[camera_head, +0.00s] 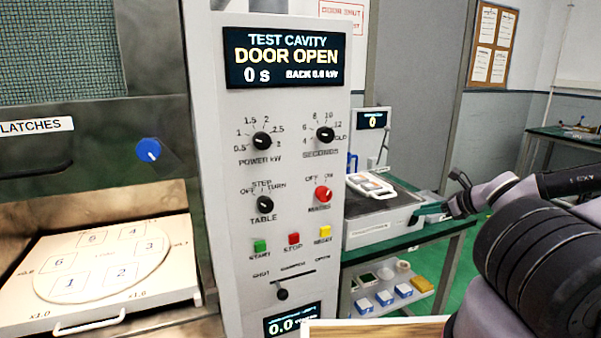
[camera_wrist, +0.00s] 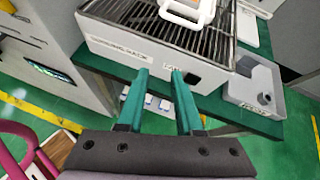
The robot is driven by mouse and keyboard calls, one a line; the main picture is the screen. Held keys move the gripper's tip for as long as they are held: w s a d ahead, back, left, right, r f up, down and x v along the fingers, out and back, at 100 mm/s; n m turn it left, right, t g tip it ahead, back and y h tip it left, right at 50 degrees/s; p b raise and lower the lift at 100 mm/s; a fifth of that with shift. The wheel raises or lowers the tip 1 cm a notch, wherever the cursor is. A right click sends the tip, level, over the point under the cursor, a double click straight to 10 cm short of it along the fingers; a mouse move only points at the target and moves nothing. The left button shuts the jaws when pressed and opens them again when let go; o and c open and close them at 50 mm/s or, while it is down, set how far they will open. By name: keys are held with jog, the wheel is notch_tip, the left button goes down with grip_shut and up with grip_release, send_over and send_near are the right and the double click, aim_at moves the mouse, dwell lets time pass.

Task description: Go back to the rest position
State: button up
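My gripper (camera_wrist: 158,98) shows in the wrist view with its two green fingers apart and nothing between them. In the head view my gripper (camera_head: 432,212) is at the right, at the front side of a grey box with a slatted top (camera_head: 385,228) on a green bench. In the wrist view the fingertips point at the labelled front face of that box (camera_wrist: 140,55). I cannot tell whether they touch it. A white-handled tray (camera_head: 368,186) lies on the slatted top and partly shows in the wrist view (camera_wrist: 186,13).
The control panel (camera_head: 275,160) reads "DOOR OPEN". The open cavity at left holds a numbered round table (camera_head: 102,262). The green bench (camera_head: 447,232) has a lower shelf with small boxes (camera_head: 385,298). A grey bin (camera_wrist: 255,88) stands right of the slatted box. Green floor is open at right.

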jog(key=s+a+n+g+h, duration=0.2)
jog(key=s+a+n+g, duration=0.4)
jog(key=n, duration=0.4)
jog(key=s+a+r+n+t, duration=0.1)
jog(key=s+r+n, duration=0.3)
jog(key=r, duration=0.6)
jog(key=s+a+r+n+t+h, duration=0.1)
jog(key=s+a+r+n, duration=0.2)
jog(key=r, duration=0.8)
jog(key=s+a+r+n+t+h, duration=0.1)
jog(key=s+a+r+n, duration=0.1)
jog(key=s+r+n, duration=0.4)
jog(key=s+r, duration=0.3)
jog(key=r, duration=0.1)
jog(key=shift+s+r+n, duration=0.2)
jog(key=shift+r+n, duration=0.1)
jog(key=shift+n, duration=0.1)
jog(key=shift+t, duration=0.3)
